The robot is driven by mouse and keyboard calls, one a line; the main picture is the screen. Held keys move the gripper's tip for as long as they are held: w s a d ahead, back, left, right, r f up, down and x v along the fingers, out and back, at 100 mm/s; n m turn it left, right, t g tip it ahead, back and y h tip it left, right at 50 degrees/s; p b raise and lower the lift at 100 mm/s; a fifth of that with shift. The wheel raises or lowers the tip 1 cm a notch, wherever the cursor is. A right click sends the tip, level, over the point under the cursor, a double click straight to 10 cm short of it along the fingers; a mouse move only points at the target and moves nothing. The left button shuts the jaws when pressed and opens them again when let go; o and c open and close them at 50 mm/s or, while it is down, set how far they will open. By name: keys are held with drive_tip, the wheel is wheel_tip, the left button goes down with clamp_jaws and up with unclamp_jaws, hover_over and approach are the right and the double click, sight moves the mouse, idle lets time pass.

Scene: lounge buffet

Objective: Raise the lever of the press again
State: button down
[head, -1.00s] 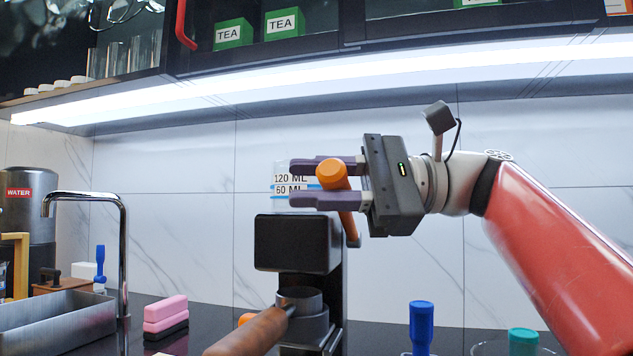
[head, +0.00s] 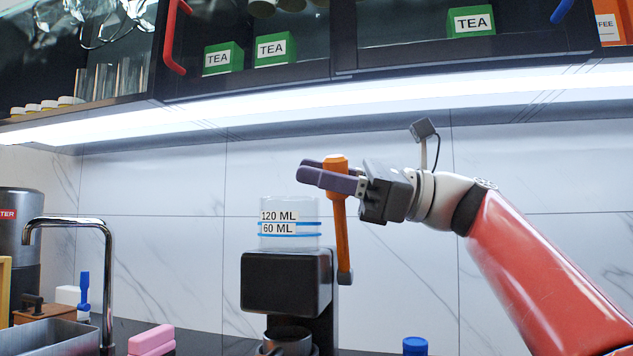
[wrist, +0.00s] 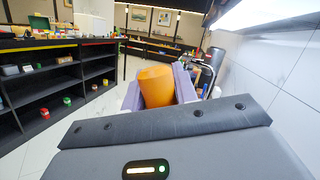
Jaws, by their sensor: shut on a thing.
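The press (head: 287,282) is a black machine on the dark counter, with a clear measuring cup marked 120 ML and 60 ML (head: 290,238) on its top. Its orange lever (head: 341,235) stands almost upright at the machine's right side, pivoting near its lower end. My gripper (head: 328,175) is shut on the lever's thick top end, with its purple fingers on either side. In the wrist view the orange knob (wrist: 157,86) sits between the two fingers.
A cabinet with green tea boxes (head: 275,48) hangs above, with a lit strip (head: 300,105) under it. A tap (head: 75,225) and sink stand at left. A pink block (head: 151,340) and a blue-topped item (head: 415,345) are low in view.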

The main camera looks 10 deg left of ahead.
drive_tip(key=shift+w+r+m, duration=0.2)
drive_tip(key=shift+w+m, duration=0.3)
drive_tip(key=c, duration=1.1)
unclamp_jaws()
drive_tip(key=shift+d, duration=0.15)
drive_tip(key=v, duration=0.7)
drive_tip(key=shift+d+f+b, duration=0.2)
drive_tip(key=shift+d+b, duration=0.05)
drive_tip(key=shift+b, duration=0.05)
